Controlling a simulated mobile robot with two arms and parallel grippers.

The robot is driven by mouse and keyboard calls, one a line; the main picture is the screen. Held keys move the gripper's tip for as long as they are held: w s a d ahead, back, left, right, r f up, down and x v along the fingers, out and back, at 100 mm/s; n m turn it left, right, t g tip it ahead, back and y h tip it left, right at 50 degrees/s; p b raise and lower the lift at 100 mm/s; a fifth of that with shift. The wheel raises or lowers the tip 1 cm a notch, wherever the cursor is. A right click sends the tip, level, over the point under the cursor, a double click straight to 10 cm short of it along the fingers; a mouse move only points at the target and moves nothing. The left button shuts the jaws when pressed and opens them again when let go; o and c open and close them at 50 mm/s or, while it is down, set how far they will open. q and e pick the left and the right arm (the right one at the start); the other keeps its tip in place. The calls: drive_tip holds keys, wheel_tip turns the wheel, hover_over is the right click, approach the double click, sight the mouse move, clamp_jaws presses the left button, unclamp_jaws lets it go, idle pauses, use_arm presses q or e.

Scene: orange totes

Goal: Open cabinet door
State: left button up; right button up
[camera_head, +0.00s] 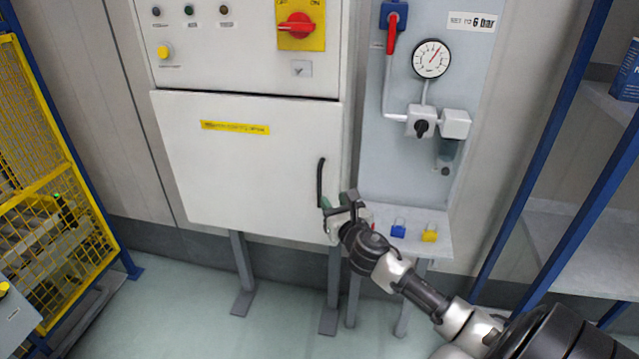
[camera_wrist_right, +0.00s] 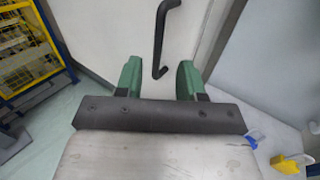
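The cabinet door (camera_head: 250,165) is a white panel with a yellow label, and it looks shut. Its black bar handle (camera_head: 320,182) is upright near the door's right edge. My right gripper (camera_head: 340,201) is just below and to the right of the handle's lower end. In the right wrist view the handle (camera_wrist_right: 160,40) lies ahead, in line with the gap between the two green fingers (camera_wrist_right: 158,80). The fingers are spread apart with nothing held between them. My left gripper is not in view.
A grey panel with a pressure gauge (camera_head: 431,59) stands right of the cabinet. Blue and yellow padlocks (camera_head: 429,235) lie on its ledge near my right arm. A yellow mesh fence (camera_head: 35,130) is at left, blue rack posts (camera_head: 545,150) at right. The floor before the cabinet is clear.

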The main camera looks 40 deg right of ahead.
sight(320, 182)
drive_tip(key=x, duration=1)
drive_tip(key=shift+f, duration=0.15)
clamp_jaws()
